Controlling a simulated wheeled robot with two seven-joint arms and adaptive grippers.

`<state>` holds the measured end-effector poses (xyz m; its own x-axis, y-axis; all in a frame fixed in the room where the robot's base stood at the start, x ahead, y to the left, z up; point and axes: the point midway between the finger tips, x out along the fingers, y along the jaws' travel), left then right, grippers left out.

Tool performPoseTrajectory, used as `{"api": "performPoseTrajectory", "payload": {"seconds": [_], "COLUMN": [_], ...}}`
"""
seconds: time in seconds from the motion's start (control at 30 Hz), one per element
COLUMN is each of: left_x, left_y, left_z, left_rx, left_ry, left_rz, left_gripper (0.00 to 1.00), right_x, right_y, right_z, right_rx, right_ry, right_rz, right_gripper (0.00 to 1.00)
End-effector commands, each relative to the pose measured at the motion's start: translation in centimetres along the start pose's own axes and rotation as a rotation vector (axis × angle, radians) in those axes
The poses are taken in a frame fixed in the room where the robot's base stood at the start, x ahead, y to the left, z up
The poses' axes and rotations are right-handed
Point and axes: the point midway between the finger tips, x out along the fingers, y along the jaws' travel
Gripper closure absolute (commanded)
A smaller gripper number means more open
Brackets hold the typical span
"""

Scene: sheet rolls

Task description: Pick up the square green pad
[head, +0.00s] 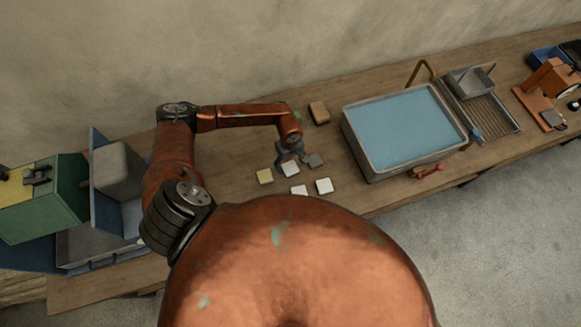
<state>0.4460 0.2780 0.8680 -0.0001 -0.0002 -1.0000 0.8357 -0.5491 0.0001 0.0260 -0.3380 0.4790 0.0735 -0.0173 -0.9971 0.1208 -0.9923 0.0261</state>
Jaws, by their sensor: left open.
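I cannot clearly make out a square green pad in the head view. Several small square pads lie on the wooden bench: a yellowish pad (265,177), a grey pad (315,160), a white pad (291,170) and two more white pads, one at the front (299,190) and one at front right (324,185). A small green patch shows beside my left wrist; I cannot tell if it is a pad or paint. My left gripper (291,159) is open, pointing down over the back white pad, beside the grey pad. It looks empty. My right gripper is out of view.
A brown block (319,111) lies behind the pads. To the right stand a basin of blue water (352,133), a ribbed draining tray (513,129) and an orange device (536,100). Green and blue equipment (45,205) fills the left end. Bare bench (235,150) lies left of the pads.

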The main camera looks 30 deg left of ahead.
Motion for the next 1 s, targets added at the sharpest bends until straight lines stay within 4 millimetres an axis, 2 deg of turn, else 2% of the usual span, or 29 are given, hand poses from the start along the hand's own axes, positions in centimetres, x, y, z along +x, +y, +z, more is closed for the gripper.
{"api": "performPoseTrajectory", "payload": {"seconds": [0.03,0.1,0.2,0.33,0.47,1.0], "left_x": [0.6,1.6,2.6,3.0,3.0,2.9], "left_y": [0.1,0.1,0.1,0.1,0.1,0.1], "left_z": [0.3,0.2,0.1,0.1,0.1,0.1], "left_rx": [0.000,-0.002,-0.001,0.000,0.001,0.000], "left_ry": [-0.002,-0.002,0.000,0.001,0.001,0.001], "left_rz": [-0.001,-0.001,-0.001,0.001,0.001,0.000], "left_gripper": [0.36,0.36,0.36,0.36,0.36,0.73], "right_x": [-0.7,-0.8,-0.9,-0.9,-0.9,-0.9], "right_y": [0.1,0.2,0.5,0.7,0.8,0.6], "right_z": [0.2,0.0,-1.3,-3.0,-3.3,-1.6], "right_rx": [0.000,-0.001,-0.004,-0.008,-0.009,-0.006], "right_ry": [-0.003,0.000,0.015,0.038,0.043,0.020], "right_rz": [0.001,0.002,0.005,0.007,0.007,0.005], "right_gripper": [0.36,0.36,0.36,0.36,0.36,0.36]}}
